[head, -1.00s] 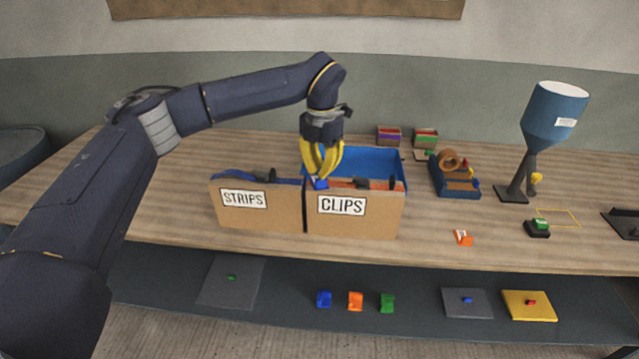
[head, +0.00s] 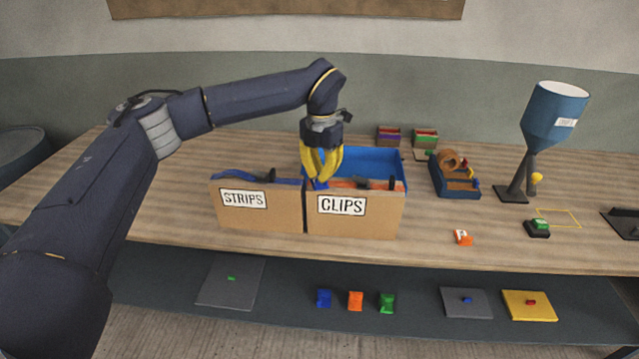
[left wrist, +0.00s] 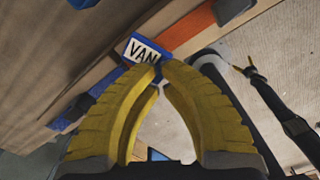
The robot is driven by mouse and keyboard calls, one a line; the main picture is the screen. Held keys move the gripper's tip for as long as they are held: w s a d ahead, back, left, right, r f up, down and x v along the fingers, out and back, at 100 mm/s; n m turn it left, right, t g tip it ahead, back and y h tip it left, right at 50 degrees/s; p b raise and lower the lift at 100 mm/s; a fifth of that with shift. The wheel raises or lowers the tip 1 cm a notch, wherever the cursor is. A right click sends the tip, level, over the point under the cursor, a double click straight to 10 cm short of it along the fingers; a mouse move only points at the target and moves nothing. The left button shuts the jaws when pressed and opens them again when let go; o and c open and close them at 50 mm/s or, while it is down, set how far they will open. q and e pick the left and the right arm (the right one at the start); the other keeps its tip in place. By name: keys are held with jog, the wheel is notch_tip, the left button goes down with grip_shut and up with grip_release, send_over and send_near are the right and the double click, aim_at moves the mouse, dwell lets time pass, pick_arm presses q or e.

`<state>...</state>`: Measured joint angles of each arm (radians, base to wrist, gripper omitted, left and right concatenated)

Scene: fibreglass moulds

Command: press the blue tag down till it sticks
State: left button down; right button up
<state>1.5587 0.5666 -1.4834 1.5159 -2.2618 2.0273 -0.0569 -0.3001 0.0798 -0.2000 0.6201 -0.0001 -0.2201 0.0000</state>
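The blue tag (head: 320,185) is at the fingertips of my left gripper (head: 322,178), at the top of the cardboard fronts, near where the STRIPS box (head: 262,212) meets the CLIPS box (head: 355,217). In the left wrist view the blue tag (left wrist: 135,50) has a white face reading "VAN", its right end partly covered by the yellow fingertips (left wrist: 160,68). The fingers are closed in on it. Whether it touches a surface underneath is hidden. In the left wrist view, a dark arm, apparently my right, ends in a small yellow-marked tip (left wrist: 250,71), too small to judge.
A blue bin (head: 375,163) stands behind the CLIPS box. To the right are a tape dispenser (head: 456,182), a blue funnel on a stand (head: 553,115), an orange clip (head: 463,238) and a green-topped block (head: 538,228). The front right tabletop is mostly clear. Blocks and plates lie on the lower shelf.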

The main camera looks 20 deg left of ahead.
pick_arm(q)
jog(key=shift+f, duration=0.45)
dwell(0.6)
jog(key=shift+r, duration=3.55)
